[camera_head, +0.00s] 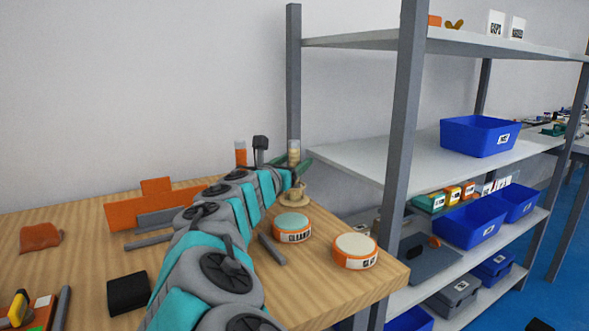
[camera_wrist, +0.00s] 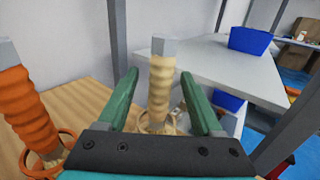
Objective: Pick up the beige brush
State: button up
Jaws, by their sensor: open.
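The beige brush (camera_wrist: 160,84) has a ribbed beige handle with a grey top. It stands upright in a beige ring-shaped holder (camera_head: 294,194) at the back right of the wooden table. In the wrist view my gripper (camera_wrist: 159,82) is open, with one green finger on each side of the handle and a visible gap to each. In the head view the brush's upper part (camera_head: 294,152) shows beyond the end of my arm, and my gripper (camera_head: 305,166) is partly hidden there.
An orange brush (camera_wrist: 18,92) stands in an orange ring holder just left of my gripper. A grey shelf post (camera_head: 405,120) and shelves with blue bins (camera_head: 480,136) stand to the right. Two round orange-rimmed containers (camera_head: 291,228) (camera_head: 355,251) sit near the table's right edge.

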jog(key=shift+x, duration=1.75)
jog(key=shift+f, duration=0.1)
grip_shut()
